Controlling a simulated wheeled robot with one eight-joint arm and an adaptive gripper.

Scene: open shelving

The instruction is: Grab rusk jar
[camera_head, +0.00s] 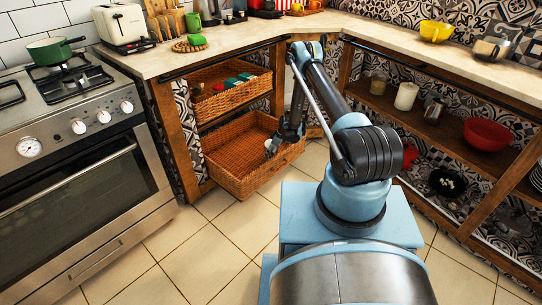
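My gripper (279,144) hangs low over the right side of the lower wicker basket (230,160), which is pulled out from the shelving. A small pale object (269,147) shows right beside the fingers. It is too small to tell what it is or whether it is held. The fingers are dark and partly hidden, so their opening cannot be made out. A glass jar with tan contents (378,83) stands upright on the right-hand shelf, well apart from my gripper. I cannot tell which of these is the rusk jar.
The upper wicker basket (225,98) holds several small boxes. A white canister (406,96), a metal jug (434,110) and a red bowl (487,134) stand on the right shelf. A stove (90,190) is at left. Tiled floor (200,250) is clear before it.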

